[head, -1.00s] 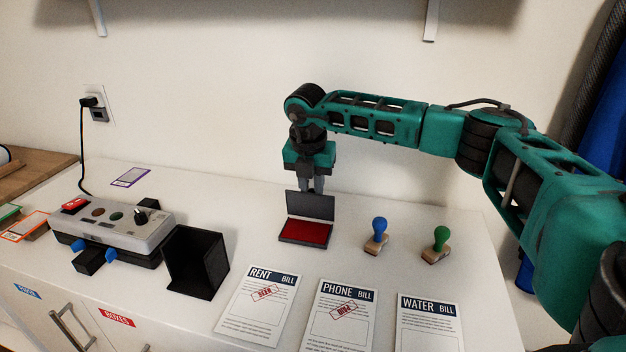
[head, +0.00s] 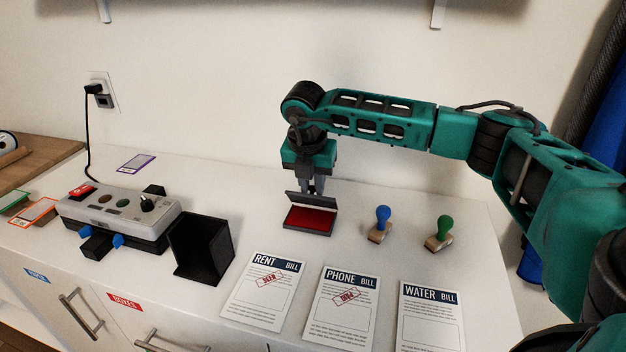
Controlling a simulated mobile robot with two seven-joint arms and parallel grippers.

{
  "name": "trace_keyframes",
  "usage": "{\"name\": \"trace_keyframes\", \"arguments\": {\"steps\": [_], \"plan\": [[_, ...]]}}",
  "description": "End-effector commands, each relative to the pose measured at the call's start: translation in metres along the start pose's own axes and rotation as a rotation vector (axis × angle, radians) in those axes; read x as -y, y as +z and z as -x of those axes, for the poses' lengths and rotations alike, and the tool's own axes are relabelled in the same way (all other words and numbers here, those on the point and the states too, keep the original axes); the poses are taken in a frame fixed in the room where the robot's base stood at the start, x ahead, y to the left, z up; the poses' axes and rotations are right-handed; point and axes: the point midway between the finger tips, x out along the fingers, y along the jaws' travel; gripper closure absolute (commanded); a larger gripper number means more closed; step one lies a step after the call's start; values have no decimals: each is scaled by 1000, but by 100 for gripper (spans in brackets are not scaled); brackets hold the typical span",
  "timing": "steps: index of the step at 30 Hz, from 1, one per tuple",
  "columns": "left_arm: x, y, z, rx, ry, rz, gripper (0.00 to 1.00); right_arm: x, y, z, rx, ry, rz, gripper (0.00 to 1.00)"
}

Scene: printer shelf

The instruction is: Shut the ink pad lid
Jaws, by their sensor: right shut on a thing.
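The ink pad (head: 308,220) lies open on the white cabinet top, its red inked surface showing. Its dark grey lid (head: 312,201) is hinged along the back edge and shows as a narrow strip, tilted over the rear of the pad. My right gripper (head: 316,187) points down from above at the lid's upper edge and is shut on the lid. The lid hides part of its fingertips. My left gripper is not in view.
Rent, phone and water bills (head: 431,318) lie in front. A black open box (head: 200,249) and a grey control device (head: 120,216) stand left.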

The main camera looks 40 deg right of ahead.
Motion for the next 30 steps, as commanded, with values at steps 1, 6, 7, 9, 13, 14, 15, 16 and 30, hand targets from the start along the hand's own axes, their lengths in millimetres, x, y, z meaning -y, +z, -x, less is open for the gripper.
{"name": "trace_keyframes", "arguments": {"steps": [1,6,7,9,13,14,15,16,30], "plan": [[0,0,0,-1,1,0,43,0,-9,-4,-22,-9,13,100],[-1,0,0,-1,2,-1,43,0,-9,-4,-22,-9,13,100],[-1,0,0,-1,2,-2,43,0,-9,-4,-22,-9,13,77],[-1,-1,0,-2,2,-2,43,0,-8,-4,-21,-8,13,70],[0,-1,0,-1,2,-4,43,0,-6,-3,-17,-5,8,58],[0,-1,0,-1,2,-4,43,0,-6,-3,-16,-5,8,55],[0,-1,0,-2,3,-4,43,0,-5,-2,-15,-4,7,54],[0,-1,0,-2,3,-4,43,0,-5,-2,-15,-4,6,54],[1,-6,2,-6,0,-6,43,-1,-2,38,-11,2,5,54]]}}
